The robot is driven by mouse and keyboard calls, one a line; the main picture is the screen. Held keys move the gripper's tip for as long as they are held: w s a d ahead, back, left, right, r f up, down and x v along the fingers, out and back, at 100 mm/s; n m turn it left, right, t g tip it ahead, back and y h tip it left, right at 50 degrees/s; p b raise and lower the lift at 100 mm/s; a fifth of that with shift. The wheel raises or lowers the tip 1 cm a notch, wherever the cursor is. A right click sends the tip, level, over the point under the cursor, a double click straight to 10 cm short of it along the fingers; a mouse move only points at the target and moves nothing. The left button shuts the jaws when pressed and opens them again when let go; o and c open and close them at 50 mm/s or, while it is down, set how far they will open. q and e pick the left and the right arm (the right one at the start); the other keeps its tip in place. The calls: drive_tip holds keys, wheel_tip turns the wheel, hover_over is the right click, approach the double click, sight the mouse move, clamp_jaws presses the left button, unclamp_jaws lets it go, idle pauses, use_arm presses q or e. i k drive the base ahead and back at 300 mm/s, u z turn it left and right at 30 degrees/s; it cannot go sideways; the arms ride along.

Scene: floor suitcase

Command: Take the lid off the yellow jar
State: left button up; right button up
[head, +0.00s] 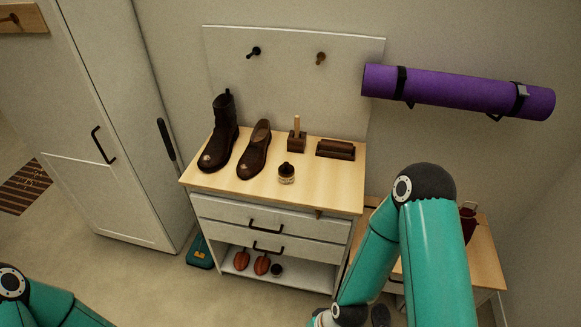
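A small jar (286,174) with a dark top and a pale label stands upright near the front of the wooden cabinet top. Its body colour is hard to tell; no clearly yellow jar shows. A small dark round item (277,269) sits on the open lower shelf, too small to make out. My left arm shows only at the bottom left corner, and its gripper is out of view. My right arm rises at the lower right, bends at a dark elbow and runs down to the bottom edge; its gripper is out of view.
On the cabinet top (212,180) stand a dark boot (222,135), a brown shoe (255,150), a wooden-handled block (297,136) and a brown brush (335,149). A purple rolled mat (455,92) hangs on the wall. My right arm partly covers a low wooden bench (487,262).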

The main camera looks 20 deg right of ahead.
sight(286, 169)
drive_tip(key=i, duration=0.9)
